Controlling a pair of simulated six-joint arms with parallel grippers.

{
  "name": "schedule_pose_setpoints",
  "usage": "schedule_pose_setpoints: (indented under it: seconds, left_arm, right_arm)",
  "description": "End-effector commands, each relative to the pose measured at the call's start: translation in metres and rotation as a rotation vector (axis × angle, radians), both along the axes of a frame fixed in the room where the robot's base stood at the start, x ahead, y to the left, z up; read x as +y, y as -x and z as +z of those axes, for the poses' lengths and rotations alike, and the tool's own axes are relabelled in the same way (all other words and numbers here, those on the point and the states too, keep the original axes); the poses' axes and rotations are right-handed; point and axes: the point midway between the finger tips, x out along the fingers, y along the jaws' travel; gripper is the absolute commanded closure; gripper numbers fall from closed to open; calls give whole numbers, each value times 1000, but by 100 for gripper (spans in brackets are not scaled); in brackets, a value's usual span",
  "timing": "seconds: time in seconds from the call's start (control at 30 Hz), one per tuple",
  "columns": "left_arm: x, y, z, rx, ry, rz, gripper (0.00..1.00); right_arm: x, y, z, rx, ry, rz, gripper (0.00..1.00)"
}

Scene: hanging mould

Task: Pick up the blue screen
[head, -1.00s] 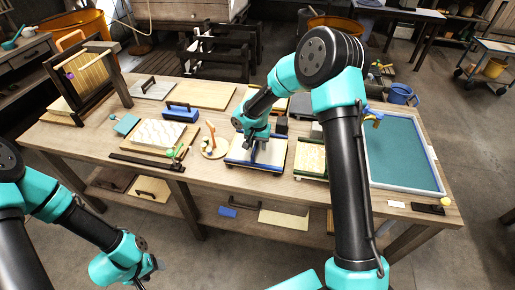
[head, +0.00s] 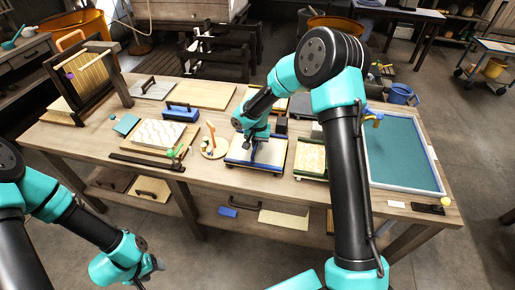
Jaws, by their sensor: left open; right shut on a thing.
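The blue screen (head: 239,157) is a flat pale panel with blue edging. It lies near the front middle of the workbench, on or level with a wooden-edged base. My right gripper (head: 261,148) reaches down over it from above and is shut on it. The fingertips are small and partly hidden by my wrist, so the exact grip point is unclear. My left gripper (head: 150,275) is open and empty, low at the left, in front of the bench and away from the screen.
A green-patterned framed mould (head: 310,158) lies just right of the screen. A round board with an orange-handled tool (head: 212,143) is to its left. A large blue-rimmed vat (head: 405,155) fills the bench's right end. A blue-handled block (head: 181,112) stands behind left.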

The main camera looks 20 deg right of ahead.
Motion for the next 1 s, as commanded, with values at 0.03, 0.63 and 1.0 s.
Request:
schedule_pose_setpoints:
  seconds: [0.03,0.63,1.0]
  left_arm:
    - [0,0,0,0,0,0,42]
    - [0,0,0,0,0,0,42]
    - [0,0,0,0,0,0,42]
  right_arm:
    - [0,0,0,0,0,0,100]
    - [0,-1,27,-3,1,0,100]
    - [17,42,40,0,2,3,100]
